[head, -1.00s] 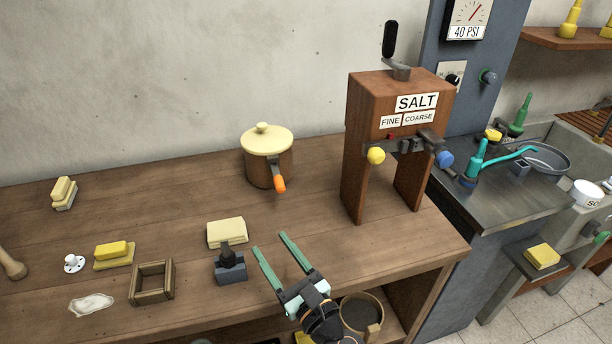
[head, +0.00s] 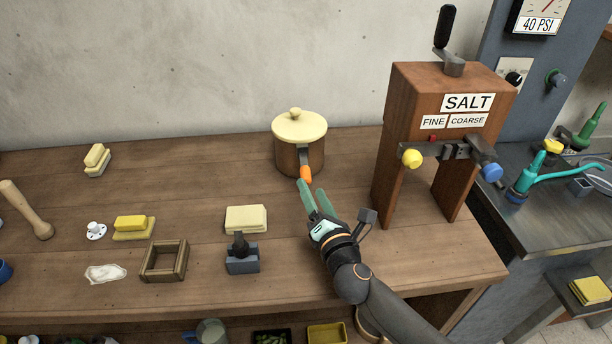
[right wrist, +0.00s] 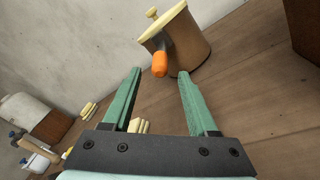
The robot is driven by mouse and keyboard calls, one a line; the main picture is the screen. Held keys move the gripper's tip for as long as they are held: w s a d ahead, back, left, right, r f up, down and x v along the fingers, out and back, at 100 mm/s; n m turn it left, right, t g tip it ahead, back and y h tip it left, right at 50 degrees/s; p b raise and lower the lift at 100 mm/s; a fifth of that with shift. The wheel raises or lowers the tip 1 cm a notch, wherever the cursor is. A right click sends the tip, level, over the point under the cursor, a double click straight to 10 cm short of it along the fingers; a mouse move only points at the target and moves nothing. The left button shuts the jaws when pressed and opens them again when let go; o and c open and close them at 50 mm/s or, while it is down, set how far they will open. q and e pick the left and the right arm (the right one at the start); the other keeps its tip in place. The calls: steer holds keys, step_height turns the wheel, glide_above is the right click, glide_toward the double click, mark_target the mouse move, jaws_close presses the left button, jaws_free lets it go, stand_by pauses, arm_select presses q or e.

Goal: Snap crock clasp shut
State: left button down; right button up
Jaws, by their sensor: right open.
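A brown crock (head: 287,158) with a cream lid (head: 299,126) stands upright at the back of the wooden bench. Its clasp, a grey lever with an orange tip (head: 306,174), hangs down its front and stands a little out from the wall. My right gripper (head: 313,188) is open and empty just in front of and below the orange tip, close to it in the head view. In the right wrist view the orange tip (right wrist: 160,64) lies ahead between and beyond the green fingers (right wrist: 160,85); the crock (right wrist: 190,45) is behind it. My left gripper is not in view.
The wooden salt mill stand (head: 397,140) is right of the crock. A cream block (head: 246,218), a grey-blue block with a dark knob (head: 243,262) and a wooden frame (head: 163,260) lie left of my right arm.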

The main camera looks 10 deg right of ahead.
mark_target(309, 183)
steer(key=shift+w+a+b, duration=0.1)
steer(key=shift+w+a, duration=0.1)
steer(key=shift+w, duration=0.8)
steer(key=shift+w+a+b, duration=0.1)
steer(key=shift+w+a, duration=0.1)
steer(key=shift+w, duration=0.75)
steer(key=shift+w+a+b, duration=0.1)
steer(key=shift+w+a, duration=0.1)
steer(key=shift+w, duration=0.8)
steer(key=shift+c, duration=0.4)
jaws_close()
